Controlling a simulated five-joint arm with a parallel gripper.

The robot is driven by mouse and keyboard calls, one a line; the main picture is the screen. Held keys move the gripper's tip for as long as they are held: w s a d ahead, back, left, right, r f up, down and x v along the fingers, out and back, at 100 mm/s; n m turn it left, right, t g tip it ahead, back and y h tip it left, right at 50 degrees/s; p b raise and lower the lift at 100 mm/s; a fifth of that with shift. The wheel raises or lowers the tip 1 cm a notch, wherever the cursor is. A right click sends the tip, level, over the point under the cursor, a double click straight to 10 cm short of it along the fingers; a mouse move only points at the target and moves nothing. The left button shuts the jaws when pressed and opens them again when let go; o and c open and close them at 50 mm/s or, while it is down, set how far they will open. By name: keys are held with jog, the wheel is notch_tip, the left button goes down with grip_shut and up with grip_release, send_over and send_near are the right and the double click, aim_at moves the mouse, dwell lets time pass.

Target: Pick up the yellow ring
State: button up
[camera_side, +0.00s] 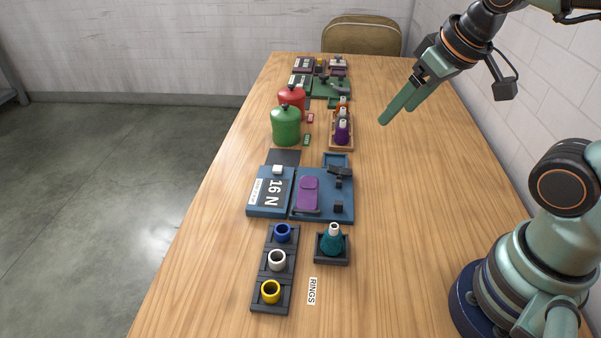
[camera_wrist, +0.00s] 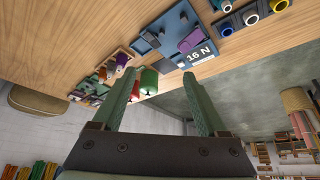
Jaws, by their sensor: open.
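The yellow ring (camera_side: 271,291) sits in the nearest slot of a dark rack (camera_side: 262,274) at the near end of the table. A white ring (camera_side: 277,260) and a blue ring (camera_side: 283,233) sit in the same rack behind it. In the wrist view the yellow ring (camera_wrist: 279,5) is at the top right edge, beside the white ring (camera_wrist: 251,18) and the blue ring (camera_wrist: 226,29). My gripper (camera_side: 397,111) is open and empty, raised over the table's right side, well away from the rings. Its two green fingers (camera_wrist: 166,95) stand apart in the wrist view.
A teal bottle (camera_side: 331,241) in a dark tray stands right of the rack. A blue board marked 16 N (camera_side: 270,191) lies behind it. Green (camera_side: 286,126) and red (camera_side: 291,98) canisters and small bottles (camera_side: 342,131) stand farther back.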

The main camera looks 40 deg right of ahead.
jog(key=shift+a, duration=0.1)
jog(key=n+g, duration=0.6)
jog(key=n, duration=1.4)
send_over(271, 284)
jog(key=s, duration=0.1)
notch_tip(271, 284, down, 12)
jog(key=f, duration=1.1)
jog(key=shift+a+f, duration=0.25)
jog(key=shift+f, duration=0.1)
jog(key=shift+c, duration=0.3)
grip_shut()
